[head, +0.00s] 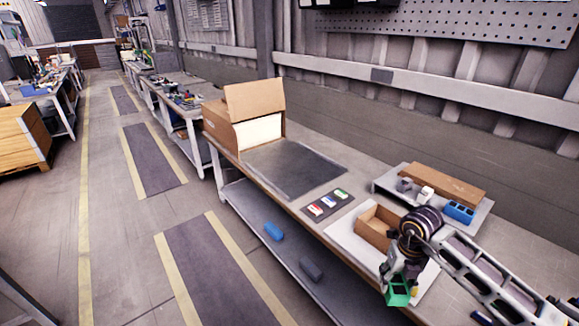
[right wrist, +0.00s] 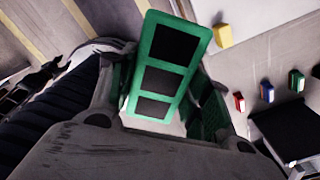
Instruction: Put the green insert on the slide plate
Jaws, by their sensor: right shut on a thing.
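My right gripper (head: 397,281) is at the lower right in the head view, shut on the green insert (head: 398,294). It holds the insert over the near edge of the workbench. In the right wrist view the insert (right wrist: 152,100) is a green frame with three dark compartments, tilted between the fingers. A dark grey plate (head: 292,170) lies flat and empty on the bench in front of an open cardboard box. A pale plate (head: 345,232) lies nearer, under a smaller open box. I cannot tell which is the slide plate. My left gripper is not in view.
The open cardboard box (head: 228,122) stands at the bench's far end. A dark mat (head: 343,198) holds red, blue and green pieces. The small box (head: 372,237) is beside my right arm. A raised shelf (head: 388,178) carries a blue bin (head: 459,212).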

